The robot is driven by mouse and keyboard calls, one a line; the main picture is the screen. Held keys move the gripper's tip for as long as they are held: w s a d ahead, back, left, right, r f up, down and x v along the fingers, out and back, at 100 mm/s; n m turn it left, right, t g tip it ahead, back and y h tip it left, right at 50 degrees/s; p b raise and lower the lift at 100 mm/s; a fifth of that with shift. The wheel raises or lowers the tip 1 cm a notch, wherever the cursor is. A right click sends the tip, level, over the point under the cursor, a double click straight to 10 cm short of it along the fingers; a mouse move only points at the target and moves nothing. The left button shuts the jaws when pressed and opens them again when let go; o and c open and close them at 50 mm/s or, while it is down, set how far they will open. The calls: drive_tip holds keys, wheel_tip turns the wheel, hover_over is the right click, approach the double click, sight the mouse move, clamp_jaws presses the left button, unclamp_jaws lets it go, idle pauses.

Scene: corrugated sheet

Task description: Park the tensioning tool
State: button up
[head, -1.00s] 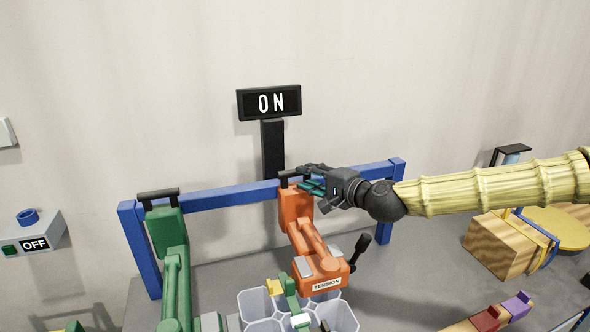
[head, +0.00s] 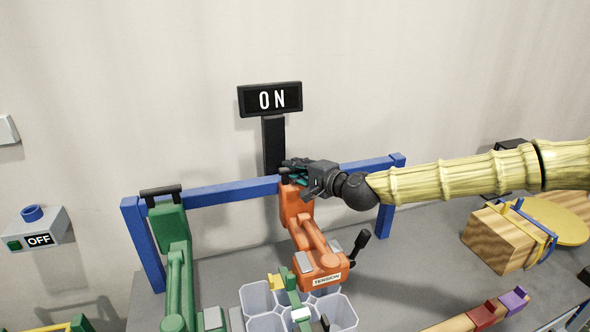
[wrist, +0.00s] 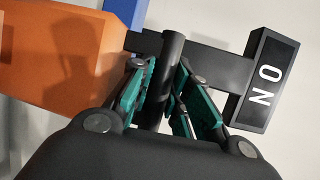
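The orange tensioning tool (head: 322,265), labelled TENSION, stands on the bench with its upper end at the blue rail. A dark grip bar (wrist: 173,50) tops it. My gripper (head: 290,172) is at this bar, coming from the right. In the wrist view my gripper (wrist: 168,85) has its teal finger pads on both sides of the bar, with small gaps showing, so the fingers look open around it. Firm contact is not visible. The tool's orange body also fills the upper left of the wrist view (wrist: 60,60).
A blue rail frame (head: 230,194) spans the bench back. A green tool (head: 172,245) stands left. A black ON sign (head: 270,99) rises behind. Clear cups (head: 340,312) sit in front. A strapped wooden box (head: 498,238) is right. An OFF switch box (head: 38,230) is left.

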clamp_jaws()
drive_tip(key=shift+w+d+f+b, duration=0.15)
drive_tip(key=shift+w+d+b, duration=0.05)
drive_tip(key=shift+d+b, duration=0.2)
drive_tip(key=w+d+b, duration=0.2)
drive_tip(key=d+b, duration=0.2)
drive_tip(key=d, duration=0.4)
drive_tip(key=w+d+b, duration=0.3)
drive_tip(key=d+b, duration=0.1)
drive_tip(key=d, duration=0.5)
drive_tip(key=shift+w+d, duration=0.25)
drive_tip(key=shift+d, duration=0.05)
drive_tip(key=shift+o, duration=2)
unclamp_jaws()
drive_tip(key=shift+o, duration=0.4)
drive_tip(key=shift+d, duration=0.35)
drive_tip(key=shift+a, duration=0.15)
